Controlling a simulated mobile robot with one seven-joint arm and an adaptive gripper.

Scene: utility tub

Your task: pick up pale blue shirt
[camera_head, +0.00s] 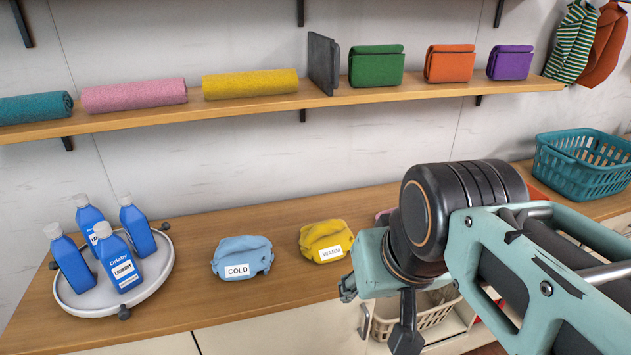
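The pale blue shirt (241,257) lies folded in a soft bundle on the wooden counter, left of centre. A white tag reading COLD is on its front. My gripper (376,312) is at the counter's front edge, to the right of and apart from the shirt. Its two dark fingers stand apart with nothing seen between them. My wrist hides part of the gripper and the counter behind it.
A yellow bundle (325,240) with a white tag lies between shirt and gripper. A round white tray (80,305) with several blue bottles stands left. A teal basket (580,165) is far right. A shelf (240,108) with rolled and folded cloths runs above.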

